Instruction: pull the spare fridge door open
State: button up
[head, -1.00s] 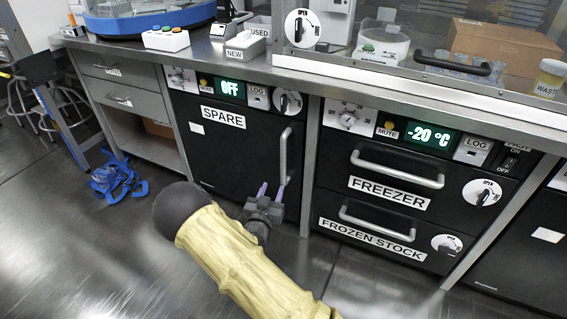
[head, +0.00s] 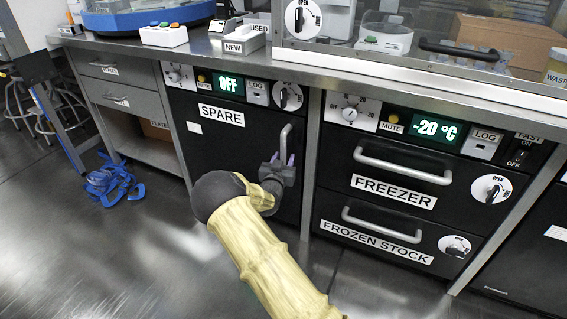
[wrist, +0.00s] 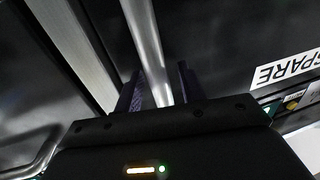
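The spare fridge door (head: 225,150) is black, carries a SPARE label and looks closed. Its vertical silver handle (head: 284,140) is near its right edge. My gripper (head: 283,158) is at the handle, with one purple finger on each side of it. In the wrist view the bar (wrist: 146,40) runs down between the two fingers (wrist: 158,88), with a gap showing beside it, so the gripper looks open around it. The gripper body hides the handle's lower part.
The freezer drawers (head: 385,185) with horizontal handles stand right of the spare fridge. A metal post (head: 311,165) separates them. Blue straps (head: 110,182) lie on the floor at the left. The floor before the fridge is otherwise clear.

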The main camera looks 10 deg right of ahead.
jog(key=shift+c, duration=0.4)
grip_shut()
